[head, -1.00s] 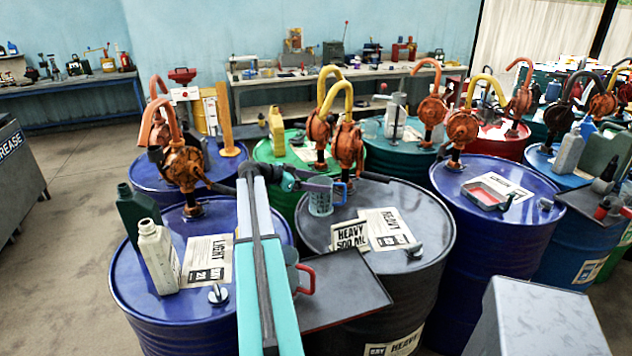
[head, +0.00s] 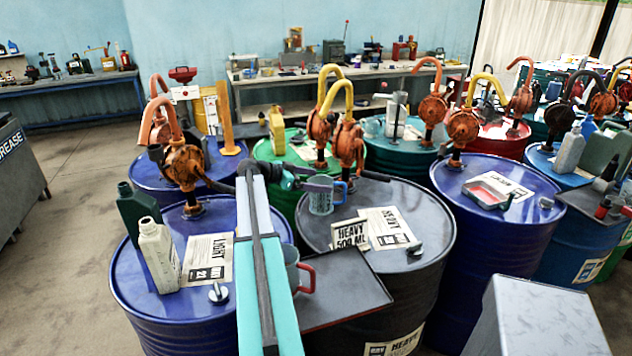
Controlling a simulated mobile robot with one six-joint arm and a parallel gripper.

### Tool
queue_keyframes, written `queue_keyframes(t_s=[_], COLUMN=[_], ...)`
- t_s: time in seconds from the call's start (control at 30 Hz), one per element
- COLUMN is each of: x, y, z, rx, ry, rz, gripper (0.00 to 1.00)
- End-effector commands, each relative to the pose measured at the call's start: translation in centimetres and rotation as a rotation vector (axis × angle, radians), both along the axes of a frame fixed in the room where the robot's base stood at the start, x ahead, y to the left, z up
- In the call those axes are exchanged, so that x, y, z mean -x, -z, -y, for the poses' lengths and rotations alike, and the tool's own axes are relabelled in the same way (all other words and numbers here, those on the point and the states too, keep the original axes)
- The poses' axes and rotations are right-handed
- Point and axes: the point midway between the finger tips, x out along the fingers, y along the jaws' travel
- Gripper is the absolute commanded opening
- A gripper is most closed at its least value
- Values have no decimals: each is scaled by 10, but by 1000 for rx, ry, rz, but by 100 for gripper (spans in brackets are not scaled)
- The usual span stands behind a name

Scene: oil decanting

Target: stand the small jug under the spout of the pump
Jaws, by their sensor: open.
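The small jug (head: 320,201) is see-through bluish with a blue handle. It appears to stand upright on the dark grey drum (head: 415,215), toward its back left. The rust-orange pump (head: 347,147) with a yellow spout (head: 338,95) rises behind it. The spout's open end shows above the jug in the picture; I cannot tell whether it is exactly in line. My gripper (head: 326,186) is open at the jug's upper part, with its jaws around or right beside it. The jaws partly hide the jug's rim.
A card reading HEAVY 500 ML (head: 349,234) stands in front of the jug. A grey jug with a red handle (head: 304,279) is on a dark tray (head: 345,290), partly behind my arm. A blue drum (head: 135,285) with bottles stands left. Other pumps crowd behind.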

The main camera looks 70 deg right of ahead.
Motion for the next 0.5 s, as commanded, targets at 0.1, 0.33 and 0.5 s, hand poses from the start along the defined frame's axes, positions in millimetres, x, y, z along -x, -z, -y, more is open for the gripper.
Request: queue_keyframes(t_s=[0.1, 0.33, 0.5], x=[-10, -33, -51], y=[-3, -16, -27], z=[-9, -32, -50], rx=[1, 1, 1], ry=[-3, -3, -3], rz=[1, 1, 1], gripper=[89, 89, 89])
